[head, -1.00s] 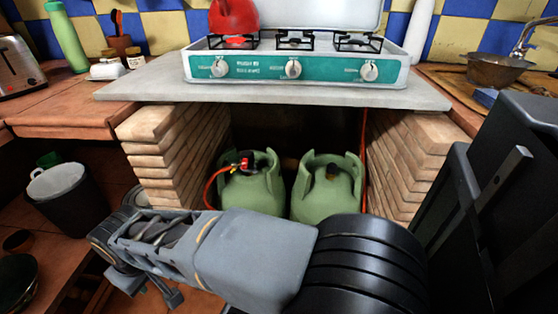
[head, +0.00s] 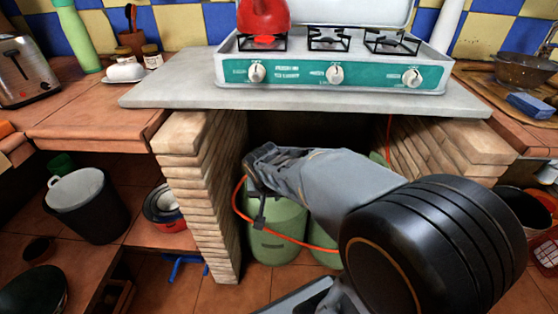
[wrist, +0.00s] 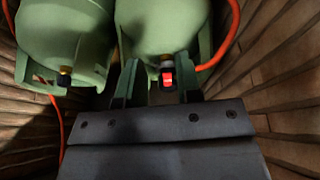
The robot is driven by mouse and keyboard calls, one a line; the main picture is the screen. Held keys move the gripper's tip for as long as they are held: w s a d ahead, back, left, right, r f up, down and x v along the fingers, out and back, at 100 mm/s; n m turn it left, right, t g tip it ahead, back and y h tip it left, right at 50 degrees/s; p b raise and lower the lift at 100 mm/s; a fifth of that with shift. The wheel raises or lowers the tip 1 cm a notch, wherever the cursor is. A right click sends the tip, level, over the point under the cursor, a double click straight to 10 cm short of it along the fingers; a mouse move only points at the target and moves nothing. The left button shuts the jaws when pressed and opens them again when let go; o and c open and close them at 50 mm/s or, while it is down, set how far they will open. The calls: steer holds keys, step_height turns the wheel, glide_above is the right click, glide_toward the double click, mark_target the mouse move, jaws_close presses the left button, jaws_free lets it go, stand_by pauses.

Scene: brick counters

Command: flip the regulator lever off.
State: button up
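The regulator lever (wrist: 168,78) is a small red piece with a pale mark, on a dark regulator at the top of a green gas cylinder (wrist: 150,28). In the wrist view it sits between the two fingers of my gripper (wrist: 160,85), nearer the right one. The fingers are apart with a gap around the lever; I cannot tell whether either touches it. In the head view my gripper (head: 252,165) is over the left cylinder (head: 277,235) and hides the regulator. An orange hose (head: 236,208) loops from there.
A second cylinder (wrist: 65,35) with a dark valve stands alongside. Brick walls (head: 195,200) close in the alcove on both sides. A stone counter (head: 180,85) with a stove (head: 335,75) and red kettle (head: 263,14) lies above. A dark bin (head: 85,205) stands left.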

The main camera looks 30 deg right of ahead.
steer(key=shift+m, duration=0.4)
steer(key=w+d+f+b, duration=0.1)
steer(key=w+d, duration=0.1)
steer(key=w, duration=0.2)
steer(key=w+d+f+b, duration=0.1)
steer(key=w+d, duration=0.1)
steer(key=w, duration=0.3)
steer(key=w+d+f+b, duration=0.1)
steer(key=w+d, duration=0.2)
steer(key=w, duration=0.1)
steer(key=shift+w+f+b, duration=0.15)
steer(key=shift+f+b, duration=0.2)
steer(key=shift+w+d+f, duration=0.15)
steer(key=shift+w+f, duration=0.05)
steer(key=shift+f, duration=0.2)
steer(key=shift+c, duration=0.5)
jaws_close()
steer(key=f+t+b, duration=0.1)
steer(key=b, duration=0.2)
steer(key=shift+f+h+b, duration=0.1)
steer(key=shift+h+b, duration=0.2)
steer(key=shift+s+f+t+b, duration=0.1)
steer(key=shift+t+b, duration=0.2)
steer(key=shift+b, duration=0.4)
steer(key=shift+t+h, duration=0.5)
steer(key=shift+r, duration=0.2)
